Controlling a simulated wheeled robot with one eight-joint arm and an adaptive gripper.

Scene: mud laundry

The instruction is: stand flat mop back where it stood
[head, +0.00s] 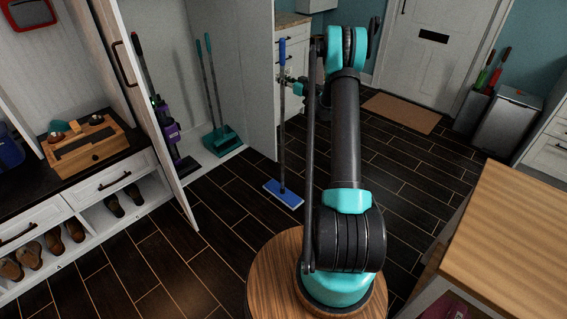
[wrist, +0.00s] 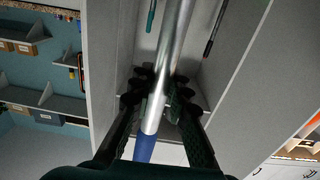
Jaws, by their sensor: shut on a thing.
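The flat mop (head: 283,140) has a silver pole, a blue grip at the top and a flat blue head (head: 284,194). It is upright outside the open tall cabinet (head: 262,75), at its right wall. The head is at or just above the dark floor; I cannot tell which. My gripper (head: 290,87) is shut on the upper pole, partly hidden by my arm. In the wrist view, both fingers of my gripper (wrist: 158,98) close around the silver pole (wrist: 172,65), with a blue part below them.
A teal broom and dustpan (head: 222,139) stand inside the cabinet, with a purple cleaning tool (head: 169,132) at its left. The cabinet door (head: 140,95) is open. A wooden counter (head: 510,230) is at right. The floor between is clear, with a brown mat (head: 402,112) behind.

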